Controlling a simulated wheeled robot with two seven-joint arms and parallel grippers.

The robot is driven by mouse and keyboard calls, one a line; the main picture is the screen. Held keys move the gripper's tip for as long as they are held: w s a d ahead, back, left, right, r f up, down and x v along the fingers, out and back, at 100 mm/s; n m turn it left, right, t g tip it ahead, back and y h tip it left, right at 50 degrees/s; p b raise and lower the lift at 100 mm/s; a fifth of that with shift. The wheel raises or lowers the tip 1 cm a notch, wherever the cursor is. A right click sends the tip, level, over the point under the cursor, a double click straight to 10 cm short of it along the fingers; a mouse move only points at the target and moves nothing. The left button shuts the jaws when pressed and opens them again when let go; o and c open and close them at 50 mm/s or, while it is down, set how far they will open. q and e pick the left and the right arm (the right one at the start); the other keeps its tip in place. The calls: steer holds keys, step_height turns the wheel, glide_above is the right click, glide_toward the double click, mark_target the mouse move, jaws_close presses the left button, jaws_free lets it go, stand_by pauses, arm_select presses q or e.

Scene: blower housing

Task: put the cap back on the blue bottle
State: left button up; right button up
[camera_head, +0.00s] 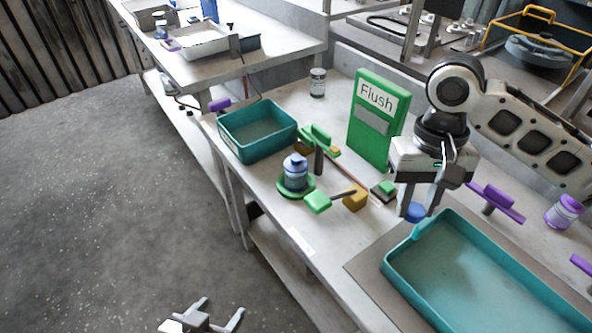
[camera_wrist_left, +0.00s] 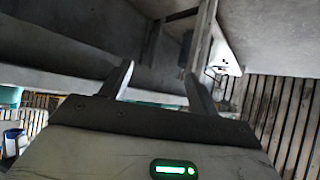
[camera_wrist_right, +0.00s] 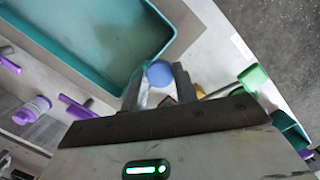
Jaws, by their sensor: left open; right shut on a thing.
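The blue bottle (camera_head: 295,175) stands upright on a round green base (camera_head: 312,184) on the table. Its top looks lighter blue, and I cannot make out the neck clearly. My right gripper (camera_head: 419,206) is shut on a round blue cap (camera_head: 415,212), held near the left corner of the large teal tray, to the right of the bottle. The cap also shows between the fingertips in the right wrist view (camera_wrist_right: 160,73). My left gripper (camera_head: 222,310) is open and empty, low over the floor in front of the table. The left wrist view shows its parted fingers (camera_wrist_left: 159,76).
A green "Flush" box (camera_head: 377,120) stands behind the bottle. A smaller teal bin (camera_head: 257,131) is left of it. Green-topped pieces and a yellow block (camera_head: 355,197) lie close around the bottle. The large teal tray (camera_head: 480,275) and a purple jar (camera_head: 563,212) are at right.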

arm_select(q)
steer(key=shift+o, duration=0.6)
steer(key=w+d+r+m+h, duration=0.2)
steer(key=w+d+r, duration=0.3)
steer(key=w, duration=0.6)
step_height(320, 180, up, 3)
steer(key=shift+w+f+m+t+h, duration=0.2)
steer(key=shift+w+m+t+h, duration=0.15)
steer(key=shift+h, duration=0.35)
steer(key=m+h, duration=0.2)
steer(key=m, duration=0.1)
glide_toward(288, 170)
steer(key=w, duration=0.1)
steer(key=shift+d+f, duration=0.1)
arm_select(e)
steer(key=w+a+r+m+y, duration=0.1)
steer(key=w+a+r+m, duration=0.2)
steer(key=w+a+m, duration=0.7)
steer(key=w+a, duration=0.8)
steer(key=shift+a+m+t, duration=0.3)
steer(key=shift+m+t, duration=0.1)
arm_select(q)
steer(key=shift+w, duration=0.1)
steer(key=shift+h, duration=0.3)
steer(key=x, duration=1.2)
steer(key=shift+s+f, duration=0.2)
steer(key=shift+f, duration=0.05)
